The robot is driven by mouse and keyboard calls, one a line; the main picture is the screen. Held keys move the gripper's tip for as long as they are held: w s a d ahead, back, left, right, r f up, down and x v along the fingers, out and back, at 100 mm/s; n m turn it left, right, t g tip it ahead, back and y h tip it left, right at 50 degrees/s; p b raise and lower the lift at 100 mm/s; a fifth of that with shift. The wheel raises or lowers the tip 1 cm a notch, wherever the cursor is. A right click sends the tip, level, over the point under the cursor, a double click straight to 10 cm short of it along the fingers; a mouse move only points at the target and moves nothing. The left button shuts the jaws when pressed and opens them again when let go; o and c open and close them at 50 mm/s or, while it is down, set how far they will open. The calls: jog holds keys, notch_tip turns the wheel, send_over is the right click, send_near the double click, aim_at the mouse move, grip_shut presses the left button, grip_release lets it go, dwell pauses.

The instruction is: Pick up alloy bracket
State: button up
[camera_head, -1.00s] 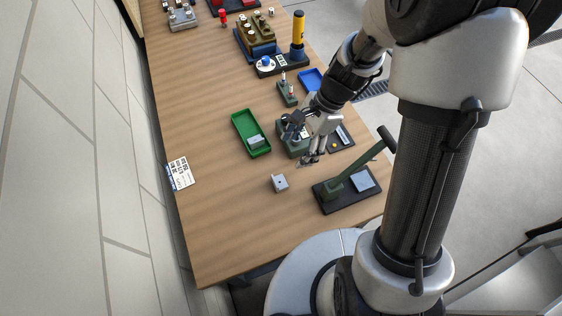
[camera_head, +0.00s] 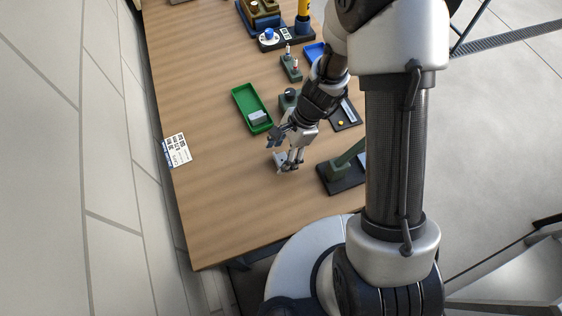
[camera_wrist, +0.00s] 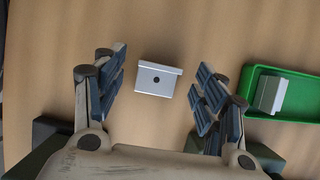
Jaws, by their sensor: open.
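The alloy bracket (camera_wrist: 155,80) is a small silver-grey angled piece with a dark hole in its face. In the wrist view it lies on the wooden table, between and a little beyond the two fingers. My gripper (camera_wrist: 160,93) is open and empty, with its blue-grey finger pads on either side of the bracket and apart from it. In the head view my gripper (camera_head: 286,166) is low over the table and hides most of the bracket (camera_head: 278,157).
A green tray (camera_head: 239,97) holding a similar grey piece (camera_head: 258,117) is nearby; the tray also shows in the wrist view (camera_wrist: 297,74). A green lever device (camera_head: 345,165) on a dark base is to the right. A printed card (camera_head: 177,150) lies at the left edge. The front table is clear.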

jog(key=shift+x, duration=0.85)
jog(key=c, duration=1.2)
jog(key=shift+o, duration=0.2)
jog(key=shift+r, duration=0.2)
